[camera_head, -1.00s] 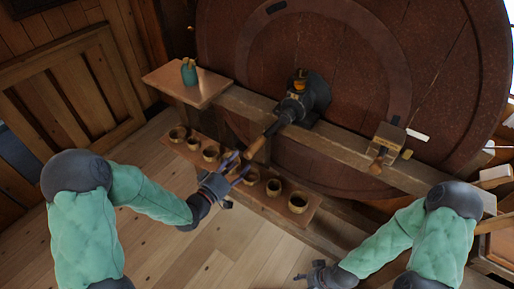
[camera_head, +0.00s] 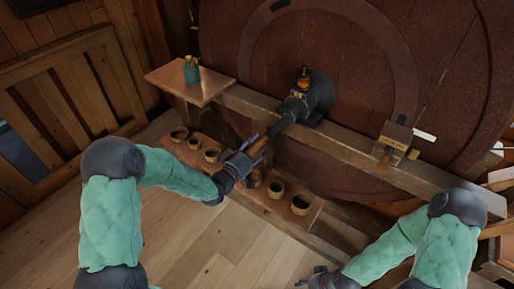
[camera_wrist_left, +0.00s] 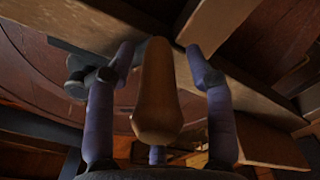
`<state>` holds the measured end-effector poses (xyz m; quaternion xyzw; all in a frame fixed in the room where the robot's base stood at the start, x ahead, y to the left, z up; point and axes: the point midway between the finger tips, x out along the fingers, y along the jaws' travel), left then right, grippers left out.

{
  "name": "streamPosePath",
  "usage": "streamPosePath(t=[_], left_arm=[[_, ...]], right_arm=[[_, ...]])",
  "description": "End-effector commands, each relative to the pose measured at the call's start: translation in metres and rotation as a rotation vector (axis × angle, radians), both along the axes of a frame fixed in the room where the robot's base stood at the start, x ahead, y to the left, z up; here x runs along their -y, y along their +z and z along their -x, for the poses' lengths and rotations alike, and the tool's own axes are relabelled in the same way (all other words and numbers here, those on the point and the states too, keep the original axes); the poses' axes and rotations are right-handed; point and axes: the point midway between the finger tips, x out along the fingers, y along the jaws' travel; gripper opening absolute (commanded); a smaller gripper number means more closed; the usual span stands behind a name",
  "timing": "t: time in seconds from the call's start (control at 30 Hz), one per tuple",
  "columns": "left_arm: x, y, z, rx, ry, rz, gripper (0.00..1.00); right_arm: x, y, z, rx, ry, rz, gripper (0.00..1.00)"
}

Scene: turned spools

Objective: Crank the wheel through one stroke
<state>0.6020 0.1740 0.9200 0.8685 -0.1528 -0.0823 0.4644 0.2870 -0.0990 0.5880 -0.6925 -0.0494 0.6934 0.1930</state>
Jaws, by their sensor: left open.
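The large dark red wheel (camera_head: 345,60) fills the back of the head view. A dark metal crank hub (camera_head: 303,103) stands out from it, and its wooden handle (camera_head: 258,147) points down and left. My left gripper (camera_head: 256,152) is at this handle. In the left wrist view the handle (camera_wrist_left: 157,95) lies between the spread purple fingers of my left gripper (camera_wrist_left: 158,68), with visible gaps on both sides, so it is open around it. My right gripper (camera_head: 312,277) is low at the bottom edge, away from the wheel; its jaws are too small to judge.
A wooden beam (camera_head: 345,150) crosses in front of the wheel and carries a small wooden block with a knob (camera_head: 390,143). A shelf (camera_head: 317,205) with several cups runs below. A teal bottle (camera_head: 191,70) stands on a side board (camera_head: 160,75). The floor in front is clear.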

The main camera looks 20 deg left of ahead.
Motion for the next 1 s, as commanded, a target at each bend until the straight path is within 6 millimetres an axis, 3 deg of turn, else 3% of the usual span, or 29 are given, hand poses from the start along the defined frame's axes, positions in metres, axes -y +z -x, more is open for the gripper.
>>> streamPosePath(t=[0.33, 0.5, 0.53, 1.0], left_arm=[[0.001, 0.001, -0.003, 0.001, 0.001, 0.0, 0.51], [0.001, 0.001, -0.003, 0.001, 0.001, 0.0, 0.03], [0.001, 0.001, -0.003, 0.001, 0.001, 0.0, 0.0], [-0.014, 0.005, -0.006, 0.017, 0.007, -0.034, 0.0]], right_arm=[[0.0, -0.001, 0.0, 0.0, 0.0, 0.0, 0.58], [0.0, -0.001, 0.0, 0.0, 0.0, 0.0, 0.58], [0.0, -0.001, 0.0, 0.0, 0.0, 0.0, 0.58], [0.0, -0.001, 0.0, 0.0, 0.0, 0.0, 0.58]])
